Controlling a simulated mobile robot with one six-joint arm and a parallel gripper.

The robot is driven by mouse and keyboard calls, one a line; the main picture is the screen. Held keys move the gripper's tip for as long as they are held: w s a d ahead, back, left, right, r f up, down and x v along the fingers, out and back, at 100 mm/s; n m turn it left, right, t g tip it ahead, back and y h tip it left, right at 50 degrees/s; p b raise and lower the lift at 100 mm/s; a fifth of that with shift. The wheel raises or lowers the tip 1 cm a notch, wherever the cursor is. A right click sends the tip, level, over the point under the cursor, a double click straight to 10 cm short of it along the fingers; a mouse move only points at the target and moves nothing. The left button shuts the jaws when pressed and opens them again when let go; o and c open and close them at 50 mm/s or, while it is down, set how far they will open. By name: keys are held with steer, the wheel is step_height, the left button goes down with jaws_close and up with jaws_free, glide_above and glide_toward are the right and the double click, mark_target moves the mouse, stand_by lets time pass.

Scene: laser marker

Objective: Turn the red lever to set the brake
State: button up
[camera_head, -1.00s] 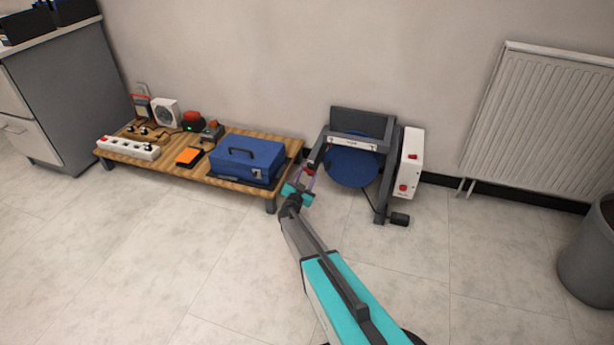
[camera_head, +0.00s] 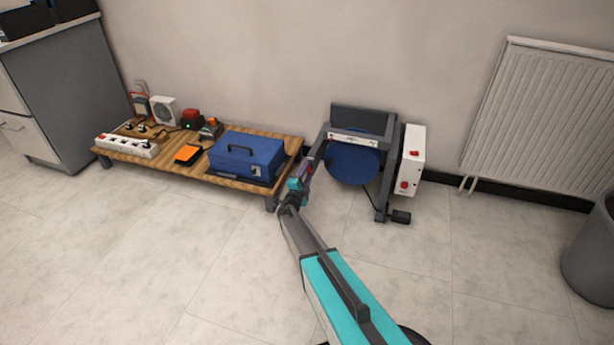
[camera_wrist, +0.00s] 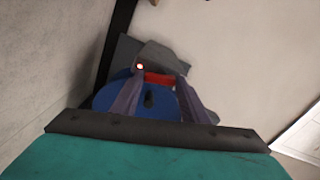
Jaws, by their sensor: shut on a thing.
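The red lever (camera_wrist: 158,79) shows in the wrist view between my two fingertips, in front of the machine's blue disc. My gripper (camera_wrist: 155,84) is shut on the red lever, with a finger on each side of it. In the head view my gripper (camera_head: 304,174) is at the left side of the grey-framed machine (camera_head: 362,120), close to its left post. Only a small reddish bit of the lever shows there, mostly hidden by the gripper. The machine's blue disc (camera_head: 352,164) is behind and to the right of the gripper.
A white control box (camera_head: 411,160) with red buttons is on the machine's right side. A low wooden table (camera_head: 222,183) on the left bears a blue toolbox (camera_head: 247,155) and several devices. A radiator (camera_head: 540,120) and a grey bin (camera_head: 592,255) are at the right. The floor in front is clear.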

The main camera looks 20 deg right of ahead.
steer(key=shift+m+b, duration=0.75)
steer(key=shift+m, duration=0.85)
steer(key=o, duration=1.1)
steer(key=shift+c, duration=0.2)
steer(key=p+v, duration=0.4)
steer(key=v, duration=1)
steer(key=shift+p, duration=0.35)
steer(key=shift+r, duration=0.15)
